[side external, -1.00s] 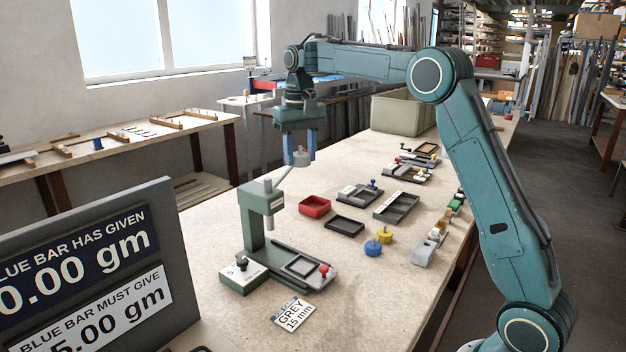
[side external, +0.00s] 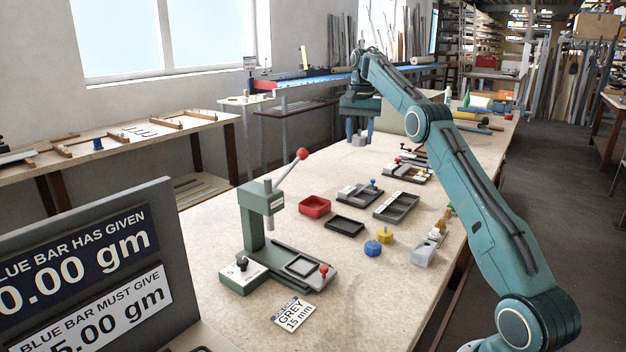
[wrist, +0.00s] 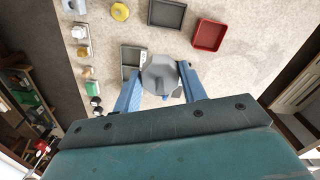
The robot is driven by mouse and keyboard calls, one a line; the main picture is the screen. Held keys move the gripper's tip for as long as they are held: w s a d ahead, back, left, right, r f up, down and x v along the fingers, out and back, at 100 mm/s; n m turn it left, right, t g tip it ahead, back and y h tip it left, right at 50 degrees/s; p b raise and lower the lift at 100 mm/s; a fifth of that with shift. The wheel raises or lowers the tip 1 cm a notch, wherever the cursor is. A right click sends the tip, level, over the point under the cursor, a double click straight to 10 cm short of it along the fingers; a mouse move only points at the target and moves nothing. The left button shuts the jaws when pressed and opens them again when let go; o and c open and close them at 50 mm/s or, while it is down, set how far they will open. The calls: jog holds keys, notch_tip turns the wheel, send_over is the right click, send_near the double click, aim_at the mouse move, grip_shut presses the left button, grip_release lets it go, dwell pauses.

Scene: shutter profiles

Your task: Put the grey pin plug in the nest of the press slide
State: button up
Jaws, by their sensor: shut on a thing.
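My gripper (side external: 359,137) is shut on the grey pin plug (side external: 359,141) and holds it high above the far part of the bench. In the wrist view, the grey plug (wrist: 160,74) shows a faceted face between the blue fingers of my gripper (wrist: 162,88). The press (side external: 254,217) stands upright at the near left, well apart from the gripper. Its slide (side external: 318,284) is out in front, with a square framed nest (side external: 302,265) and a red knob. The nest looks empty. A card (side external: 294,315) reading GREY 15 mm lies in front.
A red tray (side external: 314,206), a dark flat tray (side external: 344,225) and several grey fixtures sit mid-bench. Blue (side external: 373,248) and yellow (side external: 385,235) plugs stand right of the press. The press lever, with a red ball (side external: 302,154), rises up to the right.

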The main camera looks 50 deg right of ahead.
jog(key=shift+s+d+m, duration=0.8)
jog(key=shift+s+d, duration=0.35)
jog(key=shift+d, duration=0.95)
send_over(366, 220)
jog(key=shift+s+f, duration=0.1)
jog(key=shift+f, duration=2.75)
notch_tip(366, 220, down, 14)
jog(key=shift+f, duration=0.15)
jog(key=shift+f, duration=0.1)
jog(key=shift+f, duration=2.75)
jog(key=o, duration=1)
jog(key=shift+f, duration=0.15)
